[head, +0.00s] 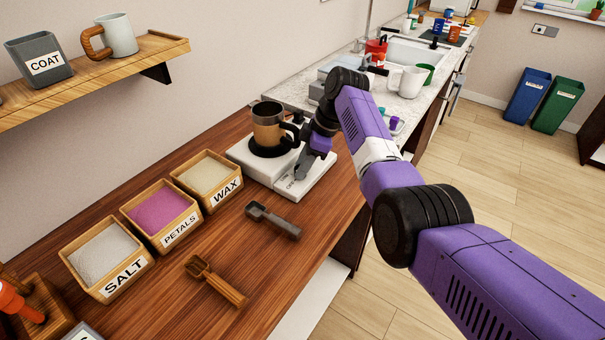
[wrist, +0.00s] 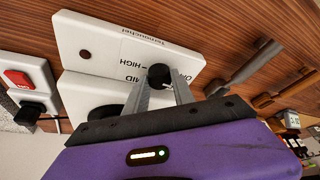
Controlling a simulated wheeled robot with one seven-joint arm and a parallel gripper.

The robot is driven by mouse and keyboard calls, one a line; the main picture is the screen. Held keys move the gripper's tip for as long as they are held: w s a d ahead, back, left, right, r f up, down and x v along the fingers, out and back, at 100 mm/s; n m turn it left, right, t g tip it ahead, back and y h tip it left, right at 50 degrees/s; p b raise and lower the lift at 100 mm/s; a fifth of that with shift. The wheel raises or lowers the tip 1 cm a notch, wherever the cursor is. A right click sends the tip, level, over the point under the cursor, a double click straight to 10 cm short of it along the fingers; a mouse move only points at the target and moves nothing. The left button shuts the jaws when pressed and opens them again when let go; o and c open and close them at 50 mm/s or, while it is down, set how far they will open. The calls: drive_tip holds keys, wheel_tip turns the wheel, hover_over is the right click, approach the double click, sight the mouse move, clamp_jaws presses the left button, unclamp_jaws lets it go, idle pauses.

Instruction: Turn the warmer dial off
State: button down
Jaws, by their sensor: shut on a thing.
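The white warmer (head: 258,170) stands on the wooden counter, with a brown and dark mug (head: 268,128) on its black plate. In the wrist view, the warmer's front panel (wrist: 95,45) shows MID and HIGH marks and a partly hidden OFF mark. The black dial (wrist: 159,75) sits between the two fingertips of my gripper (wrist: 160,84), which is shut on it. The dial's pointer direction cannot be made out. In the head view my gripper (head: 302,172) reaches down to the front of the warmer and hides the dial.
Boxes of wax (head: 205,176), petals (head: 160,209) and salt (head: 104,254) stand left of the warmer. A grey scoop (head: 272,220) and a wooden scoop (head: 214,278) lie in front. A red switch (wrist: 18,78) and black plug (wrist: 34,109) show beside the warmer.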

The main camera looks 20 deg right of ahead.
drive_tip(key=shift+n+b, duration=0.5)
drive_tip(key=c, duration=1.3)
unclamp_jaws()
drive_tip(key=shift+c, duration=0.2)
drive_tip(key=w+v, duration=0.1)
drive_tip(key=v, duration=0.6)
drive_tip(key=shift+s+r+b, duration=0.35)
drive_tip(key=shift+r+b, duration=0.1)
drive_tip(key=shift+s+d, duration=0.1)
